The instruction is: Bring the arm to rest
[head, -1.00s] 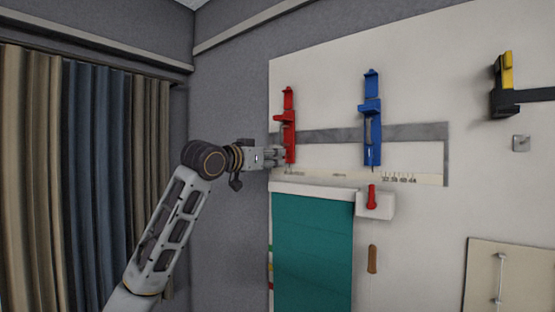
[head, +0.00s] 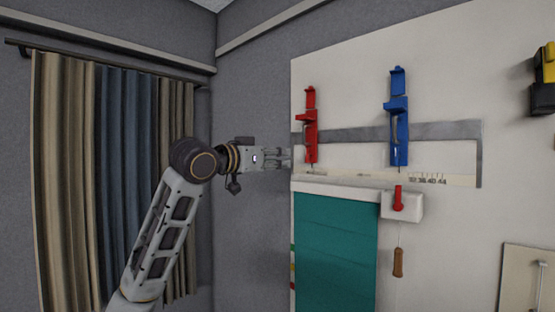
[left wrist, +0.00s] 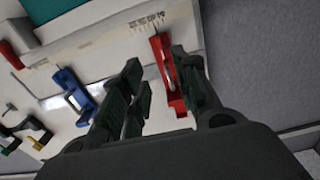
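My left gripper (head: 289,158) reaches in from the left, just short of the board's left edge. In the left wrist view its two dark fingers (left wrist: 158,62) are apart, with nothing held between them. A red clamp (head: 311,130) hangs upright on the board just to the right of the fingertips. It also shows in the left wrist view (left wrist: 167,75), beyond the fingers and partly hidden by the right one. My right gripper is not in view.
A blue clamp (head: 398,120) hangs right of the red one on a grey strip (head: 440,131). A teal blind (head: 335,250), a white box with a red lever (head: 398,199) and a wooden pull (head: 398,262) are below. Striped curtains (head: 115,170) hang at left; grey wall between is clear.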

